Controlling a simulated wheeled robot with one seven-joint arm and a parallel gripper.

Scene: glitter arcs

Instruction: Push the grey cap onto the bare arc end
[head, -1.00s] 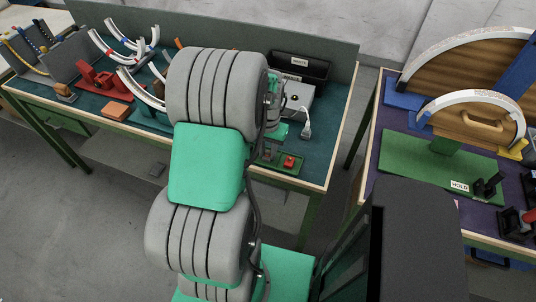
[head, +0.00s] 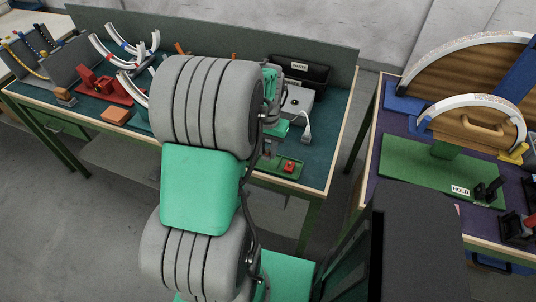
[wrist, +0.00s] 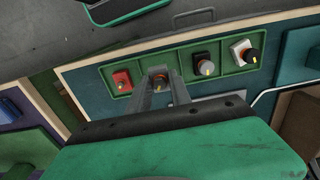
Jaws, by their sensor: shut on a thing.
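In the wrist view my gripper (wrist: 157,76) is shut on a small dark grey cap (wrist: 159,78) with an orange mark, at a compartment of a green tray (wrist: 225,60). Whether the cap is lifted clear of the tray floor I cannot tell. I cannot make out a bare arc end.
A grey box (head: 297,102) and black waste bin (head: 301,72) stand behind. Several white arcs (head: 112,50) lie at the left. A green HOLD board (head: 420,170) is on the right table.

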